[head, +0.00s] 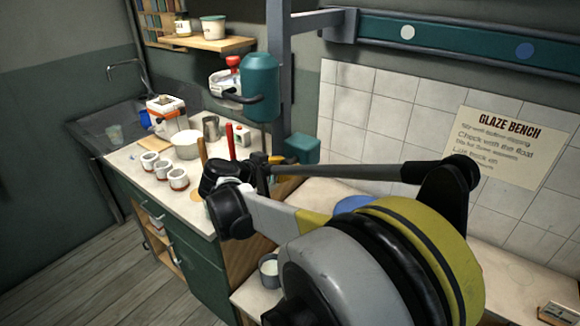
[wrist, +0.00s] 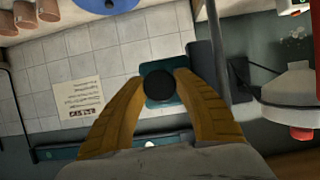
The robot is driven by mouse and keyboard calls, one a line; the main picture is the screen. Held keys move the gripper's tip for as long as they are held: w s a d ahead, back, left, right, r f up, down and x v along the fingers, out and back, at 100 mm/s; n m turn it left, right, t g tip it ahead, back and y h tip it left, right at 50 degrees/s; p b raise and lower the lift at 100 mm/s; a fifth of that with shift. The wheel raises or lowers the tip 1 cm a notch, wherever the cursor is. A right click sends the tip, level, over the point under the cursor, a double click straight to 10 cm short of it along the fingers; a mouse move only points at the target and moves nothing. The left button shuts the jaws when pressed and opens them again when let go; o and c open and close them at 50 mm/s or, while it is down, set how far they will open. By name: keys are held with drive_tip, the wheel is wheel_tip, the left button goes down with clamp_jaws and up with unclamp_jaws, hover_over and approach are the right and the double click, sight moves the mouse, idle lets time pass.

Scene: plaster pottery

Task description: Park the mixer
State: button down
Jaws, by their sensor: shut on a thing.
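The mixer, a teal drum (head: 260,88) with a dark curved handle on its left, hangs beside a grey upright over the bench, left of the tiled wall. The upright joins an arm under a teal wall rail (head: 450,40) marked with a white dot and a blue dot. A teal block (head: 301,150) sits low beside the upright. My gripper (wrist: 160,80) has its yellow fingers closed around a round black knob (wrist: 160,86) in front of this teal block. The upright also passes at the right in the wrist view. I cannot tell how the block joins the mixer.
The left bench holds several reddish-based cups (head: 179,179), a white bowl (head: 186,144), a metal jug (head: 211,127) and an orange-and-white machine (head: 168,110). A sink (head: 100,125) is farther left. A GLAZE BENCH sign (head: 495,145) is on the tiles. A blue round thing (head: 353,204) is partly behind my arm.

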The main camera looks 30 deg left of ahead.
drive_tip(key=shift+a+r, duration=0.1)
drive_tip(key=c, duration=0.9)
unclamp_jaws()
drive_tip(key=shift+w+a, duration=0.1)
drive_tip(key=shift+c, duration=0.2)
drive_tip(key=shift+f, duration=0.2)
drive_tip(key=shift+r, duration=0.1)
drive_tip(key=d+v, duration=0.1)
drive_tip(key=v, duration=1.1)
drive_tip(key=shift+a, duration=0.4)
